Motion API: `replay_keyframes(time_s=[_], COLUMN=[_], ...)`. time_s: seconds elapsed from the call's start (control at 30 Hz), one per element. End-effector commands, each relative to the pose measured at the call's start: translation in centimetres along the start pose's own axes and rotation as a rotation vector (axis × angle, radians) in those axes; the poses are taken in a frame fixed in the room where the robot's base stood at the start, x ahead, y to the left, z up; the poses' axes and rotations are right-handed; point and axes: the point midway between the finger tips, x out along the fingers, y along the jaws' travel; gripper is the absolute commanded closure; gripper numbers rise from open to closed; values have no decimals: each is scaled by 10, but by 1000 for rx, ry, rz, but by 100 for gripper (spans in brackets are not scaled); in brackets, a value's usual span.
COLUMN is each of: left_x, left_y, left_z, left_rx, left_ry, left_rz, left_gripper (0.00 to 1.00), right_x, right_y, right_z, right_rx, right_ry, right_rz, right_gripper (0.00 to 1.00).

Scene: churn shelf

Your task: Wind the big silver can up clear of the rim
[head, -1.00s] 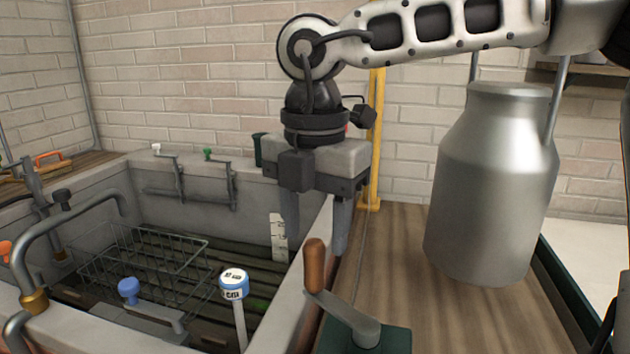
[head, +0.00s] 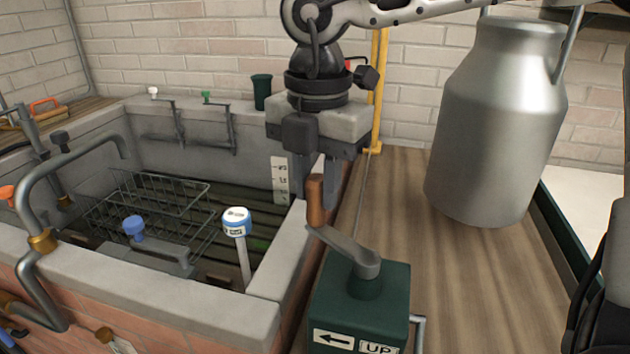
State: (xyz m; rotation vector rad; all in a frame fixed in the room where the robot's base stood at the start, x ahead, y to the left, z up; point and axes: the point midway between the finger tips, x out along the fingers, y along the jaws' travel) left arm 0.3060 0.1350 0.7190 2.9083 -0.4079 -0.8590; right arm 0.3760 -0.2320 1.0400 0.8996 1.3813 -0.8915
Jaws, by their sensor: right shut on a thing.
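The big silver can (head: 497,120) is upright over the wooden top at the right, with a bail bar at its upper right. I cannot tell whether its base touches the wood. A green winch box (head: 380,300) with a left arrow and "UP" on its front stands in the foreground. Its grey crank arm (head: 345,250) ends in an upright brown handle (head: 316,205) at the upper left. My right gripper (head: 315,185) points down from above, shut on the handle, whose top is between its fingers. My left gripper is not in view.
A grey-rimmed brick tub (head: 140,280) fills the left, with a wire basket (head: 150,205) inside. A blue-and-white capped post (head: 236,222) stands close left of the crank. A yellow post (head: 377,90) rises behind my gripper. The wooden top (head: 450,270) is bare in front of the can.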

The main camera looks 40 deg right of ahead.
Motion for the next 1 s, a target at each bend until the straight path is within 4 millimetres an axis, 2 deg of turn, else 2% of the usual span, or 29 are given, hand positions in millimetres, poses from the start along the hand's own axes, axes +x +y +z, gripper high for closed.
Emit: replay_keyframes(time_s=[0.2, 0.3, 0.47, 0.8, 1.0], left_x=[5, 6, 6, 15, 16], left_y=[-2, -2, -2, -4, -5], left_z=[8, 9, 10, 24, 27], left_rx=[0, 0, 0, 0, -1], left_ry=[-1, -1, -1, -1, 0], left_rz=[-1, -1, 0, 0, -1], left_gripper=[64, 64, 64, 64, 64], right_x=[0, 0, 0, 1, 1], right_y=[-26, -35, -41, -95, -106], right_z=[36, 48, 53, 59, 58], right_rx=[9, 8, 3, 0, -2], right_ry=[-6, -7, -6, -1, 0], right_rz=[-3, -6, -8, -4, -11], right_gripper=[97, 97, 97, 97, 97])
